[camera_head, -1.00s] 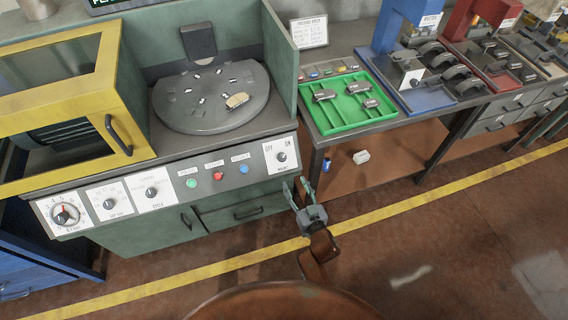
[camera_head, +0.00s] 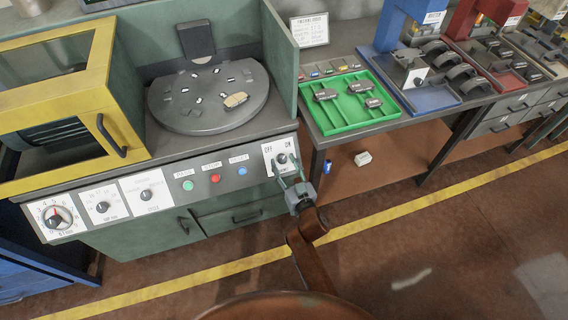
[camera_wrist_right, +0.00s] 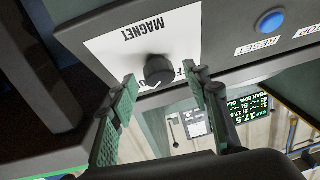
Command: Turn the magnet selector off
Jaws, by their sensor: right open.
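The magnet selector (camera_head: 282,158) is a small dark round knob on a white label with OFF at its left and ON at its right, at the right end of the machine's front panel. My right gripper (camera_head: 288,173) is open and empty just in front of it. In the right wrist view the knob (camera_wrist_right: 158,70) shows upside down between the two green fingertips of the gripper (camera_wrist_right: 160,82). I see no contact, and which way the knob points is unclear. My left gripper is not in view.
Blue (camera_head: 243,168), red (camera_head: 215,178) and green (camera_head: 188,185) buttons sit left of the selector on the same panel. A round plate (camera_head: 205,118) with a tan part lies above. A green tray (camera_head: 385,117) stands on the table at right. The floor in front is clear.

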